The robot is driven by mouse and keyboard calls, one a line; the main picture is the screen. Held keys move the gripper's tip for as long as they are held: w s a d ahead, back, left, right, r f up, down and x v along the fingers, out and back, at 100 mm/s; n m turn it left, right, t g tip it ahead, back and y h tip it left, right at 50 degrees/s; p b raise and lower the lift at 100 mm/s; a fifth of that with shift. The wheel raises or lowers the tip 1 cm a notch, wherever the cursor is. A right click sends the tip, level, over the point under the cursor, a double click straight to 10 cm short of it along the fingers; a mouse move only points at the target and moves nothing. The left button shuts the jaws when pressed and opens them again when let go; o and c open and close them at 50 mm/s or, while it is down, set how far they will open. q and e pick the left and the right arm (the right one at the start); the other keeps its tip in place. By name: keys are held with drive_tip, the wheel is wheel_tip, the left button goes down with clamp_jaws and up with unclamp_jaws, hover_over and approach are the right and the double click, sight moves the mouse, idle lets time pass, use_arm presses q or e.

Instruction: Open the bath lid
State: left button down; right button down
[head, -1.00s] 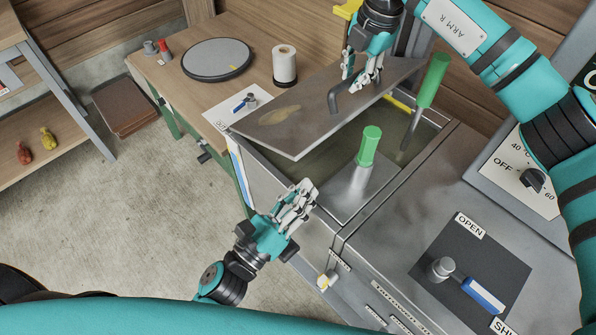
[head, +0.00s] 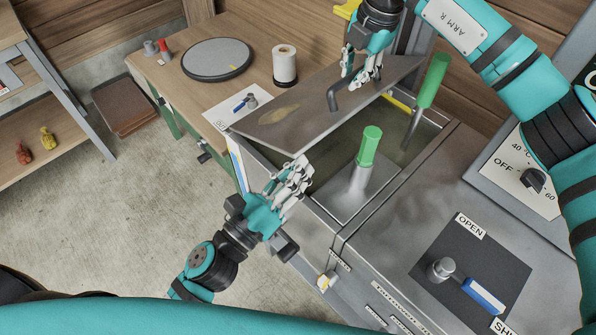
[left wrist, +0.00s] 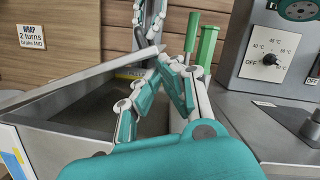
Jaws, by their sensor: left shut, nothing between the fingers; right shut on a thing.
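The bath lid (head: 290,112) is a grey metal plate with a tan stain, raised and tilted over the bath (head: 318,212). Its dark bent handle (head: 345,98) stands near the far side. My right gripper (head: 362,82) is shut on the lid handle from above. My left gripper (head: 300,168) is shut and empty at the lid's near corner; whether it touches cannot be told. In the left wrist view its fingers (left wrist: 160,75) rise over the bath, and the lid's edge (left wrist: 105,75) shows just behind them. Dark liquid shows in the open part of the bath.
Two green-handled tools (head: 369,146) (head: 433,80) stand in the bath. A blue-handled lever (head: 483,295) sits on the steel top at right, near a dial panel (head: 530,178). A wooden bench with a round plate (head: 217,60) and a white roll (head: 285,65) lies behind left.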

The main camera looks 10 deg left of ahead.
use_arm(q)
drive_tip(key=shift+r, duration=0.3)
use_arm(e)
drive_tip(key=shift+s+f, duration=0.1)
drive_tip(key=shift+f, duration=0.25)
use_arm(q)
drive_tip(key=shift+w+a, duration=0.1)
use_arm(e)
drive_tip(key=c, duration=1.6)
unclamp_jaws()
use_arm(q)
drive_tip(key=shift+w+a, duration=0.1)
use_arm(e)
drive_tip(key=o, duration=0.4)
drive_tip(key=shift+a, duration=0.15)
drive_tip(key=shift+c, duration=0.2)
use_arm(q)
drive_tip(key=shift+f, duration=0.1)
